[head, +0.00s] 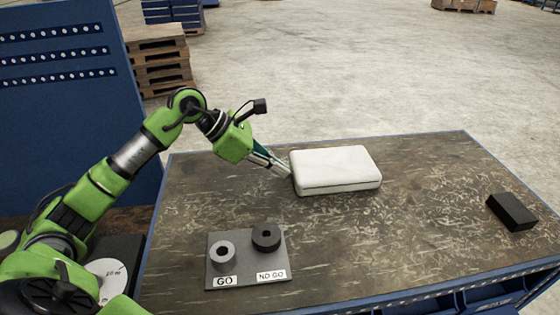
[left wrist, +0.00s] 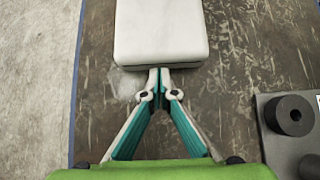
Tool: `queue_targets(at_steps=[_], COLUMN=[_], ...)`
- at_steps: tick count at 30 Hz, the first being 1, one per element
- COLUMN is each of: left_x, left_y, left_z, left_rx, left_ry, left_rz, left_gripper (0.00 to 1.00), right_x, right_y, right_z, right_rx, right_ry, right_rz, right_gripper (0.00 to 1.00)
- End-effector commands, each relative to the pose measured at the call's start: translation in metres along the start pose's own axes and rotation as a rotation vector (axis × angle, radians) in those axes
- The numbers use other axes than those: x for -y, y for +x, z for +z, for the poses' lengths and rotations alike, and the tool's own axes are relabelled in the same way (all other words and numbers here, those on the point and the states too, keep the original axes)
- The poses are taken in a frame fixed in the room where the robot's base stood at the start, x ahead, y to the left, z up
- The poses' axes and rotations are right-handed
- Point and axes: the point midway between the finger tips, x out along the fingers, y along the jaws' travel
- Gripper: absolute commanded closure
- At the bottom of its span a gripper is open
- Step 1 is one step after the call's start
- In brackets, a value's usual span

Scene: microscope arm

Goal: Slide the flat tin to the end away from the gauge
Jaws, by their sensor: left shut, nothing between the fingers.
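The flat tin (head: 335,167) is a white box with rounded corners. It lies flat on the workbench (head: 420,220), right of the middle of the head view. It also fills the top of the left wrist view (left wrist: 160,30). The gauge (head: 248,282) is a grey plate with two ring-shaped posts, labelled GO and NO GO, near the bench's front. My left gripper (head: 287,174) is shut and empty, with its tips at the tin's left end. In the left wrist view its tips (left wrist: 160,72) meet the tin's near edge; whether they touch is hard to tell. My right gripper is out of view.
A black block (head: 511,212) lies near the bench's right edge. Bare bench top lies between it and the tin. A blue perforated panel (head: 65,90) stands at the left. Stacked pallets (head: 157,60) stand on the floor behind.

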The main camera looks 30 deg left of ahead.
Motion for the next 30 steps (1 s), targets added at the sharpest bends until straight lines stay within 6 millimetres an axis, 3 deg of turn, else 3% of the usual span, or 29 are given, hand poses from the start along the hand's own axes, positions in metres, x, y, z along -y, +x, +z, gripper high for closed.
queue_targets(at_steps=[12, 16, 30], left_x=[-0.001, 0.000, 0.000], left_y=[0.002, 0.010, 0.088], left_z=[0.002, 0.011, 0.088], left_rx=[0.000, 0.003, 0.005], left_ry=[0.000, 0.001, 0.004], left_rz=[0.001, -0.001, -0.001], left_gripper=[1.00, 1.00, 1.00], right_x=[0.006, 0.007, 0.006], right_y=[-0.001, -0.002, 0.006], right_z=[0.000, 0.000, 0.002], right_rx=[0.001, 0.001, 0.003], right_ry=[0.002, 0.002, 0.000], right_rz=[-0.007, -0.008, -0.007], right_gripper=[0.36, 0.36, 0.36])
